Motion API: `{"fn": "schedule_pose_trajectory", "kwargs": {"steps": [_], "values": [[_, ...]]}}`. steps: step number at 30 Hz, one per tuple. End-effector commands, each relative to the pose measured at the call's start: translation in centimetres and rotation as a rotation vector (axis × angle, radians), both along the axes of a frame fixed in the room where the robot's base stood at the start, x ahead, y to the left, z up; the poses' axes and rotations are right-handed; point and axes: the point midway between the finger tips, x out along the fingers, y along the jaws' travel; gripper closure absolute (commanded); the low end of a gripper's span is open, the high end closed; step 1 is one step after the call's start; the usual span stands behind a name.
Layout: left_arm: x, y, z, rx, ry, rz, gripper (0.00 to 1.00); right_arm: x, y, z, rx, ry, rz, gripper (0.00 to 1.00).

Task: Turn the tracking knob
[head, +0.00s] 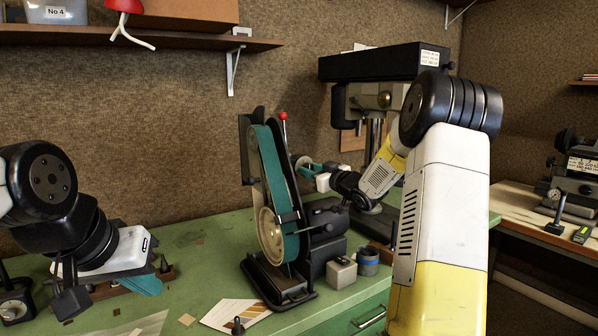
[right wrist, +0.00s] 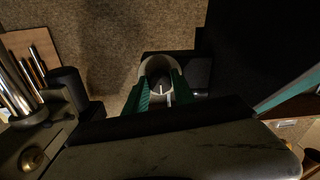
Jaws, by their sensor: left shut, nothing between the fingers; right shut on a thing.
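The belt sander (head: 262,140) stands upright mid-bench, with a teal belt and a pale lower wheel. My right gripper (head: 304,166) reaches in behind its upper part from the right. In the right wrist view its teal fingers (right wrist: 160,98) are shut on a round, pale-rimmed knob (right wrist: 158,66), one on each side. This looks like the tracking knob; in the head view I cannot make it out clearly. My left gripper (head: 146,287) is shut and empty, low over the left of the bench, well apart from the sander.
A drill press (head: 385,62) stands behind my right arm. A small metal box (head: 341,272) and a blue-banded cup (head: 368,262) sit right of the sander's base. A paper card (head: 232,314) lies in front. The green bench top (head: 205,262) is mostly clear left of the sander.

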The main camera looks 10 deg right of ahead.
Motion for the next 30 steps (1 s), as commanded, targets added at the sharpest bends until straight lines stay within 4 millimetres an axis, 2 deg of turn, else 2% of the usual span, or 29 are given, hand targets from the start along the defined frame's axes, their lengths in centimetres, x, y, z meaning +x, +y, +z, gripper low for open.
{"fn": "schedule_pose_trajectory", "kwargs": {"steps": [19,30], "values": [[0.0,0.0,0.0,0.0,0.0,0.0,1.0,-0.02,-0.04,0.0,-0.383,-0.138,0.001,1.0],[0.0,0.0,0.0,0.0,0.0,0.0,1.0,-0.01,0.0,0.01,-0.487,-0.176,0.001,1.0]]}}
